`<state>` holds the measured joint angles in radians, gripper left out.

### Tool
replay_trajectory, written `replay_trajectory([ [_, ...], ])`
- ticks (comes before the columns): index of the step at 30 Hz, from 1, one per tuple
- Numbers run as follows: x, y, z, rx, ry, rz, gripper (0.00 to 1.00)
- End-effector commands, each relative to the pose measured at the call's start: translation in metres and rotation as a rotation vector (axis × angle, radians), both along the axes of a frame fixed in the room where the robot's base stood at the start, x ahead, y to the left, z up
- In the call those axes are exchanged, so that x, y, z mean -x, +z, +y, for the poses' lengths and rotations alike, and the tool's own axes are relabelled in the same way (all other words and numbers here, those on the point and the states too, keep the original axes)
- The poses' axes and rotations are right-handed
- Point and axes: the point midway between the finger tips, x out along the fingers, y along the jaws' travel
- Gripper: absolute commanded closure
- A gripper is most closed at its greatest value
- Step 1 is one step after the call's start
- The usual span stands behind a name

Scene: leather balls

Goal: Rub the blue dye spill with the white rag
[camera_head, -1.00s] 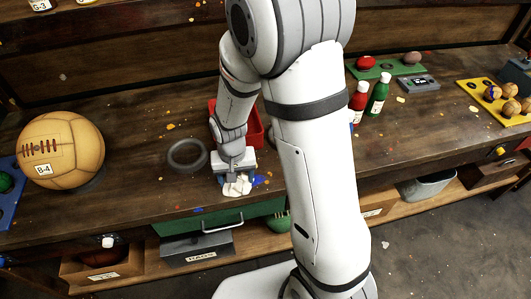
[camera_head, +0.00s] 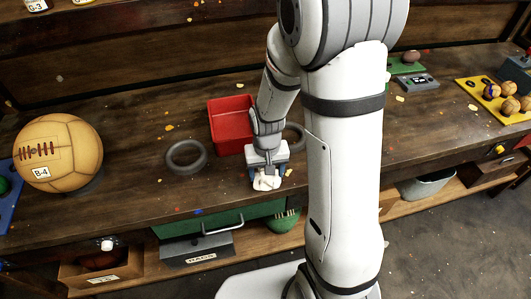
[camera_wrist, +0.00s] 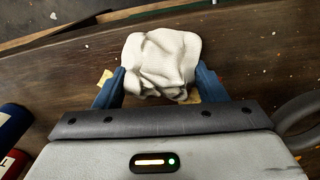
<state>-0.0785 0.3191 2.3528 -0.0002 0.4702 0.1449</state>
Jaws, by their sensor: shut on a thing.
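The white rag (camera_head: 266,182) is crumpled and hangs between the fingertips of my gripper (camera_head: 268,172), low over the front part of the wooden workbench (camera_head: 140,150). In the wrist view the rag (camera_wrist: 160,60) bulges out beyond the blue fingers of my gripper (camera_wrist: 160,92), which are shut on it. I cannot tell whether the rag touches the wood. I see no clear blue dye spill; any blue under the rag or behind my arm is hidden.
A red tray (camera_head: 230,125) stands behind my gripper to the left. A grey ring (camera_head: 186,157) lies left of it, and another (camera_head: 296,138) is partly hidden. A stitched ball (camera_head: 58,152) stands at the far left. Blue (camera_wrist: 12,124) and red (camera_wrist: 14,163) bottles show in the wrist view.

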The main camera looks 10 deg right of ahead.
Motion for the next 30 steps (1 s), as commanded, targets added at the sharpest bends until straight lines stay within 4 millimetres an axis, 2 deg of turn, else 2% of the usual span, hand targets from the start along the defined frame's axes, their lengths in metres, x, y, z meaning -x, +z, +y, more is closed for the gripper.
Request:
replay_trajectory([
  [1, -0.001, 0.018, 0.001, -0.001, 0.001, -0.005, 0.6],
  [2, 0.0, 0.024, 0.001, -0.001, 0.001, -0.005, 0.6],
  [18, 0.0, 0.071, 0.002, 0.0, 0.005, -0.001, 0.6],
  [23, 0.0, 0.079, 0.003, 0.0, 0.005, -0.001, 0.6],
  [30, 0.0, 0.078, 0.003, 0.0, 0.006, -0.001, 0.6],
])
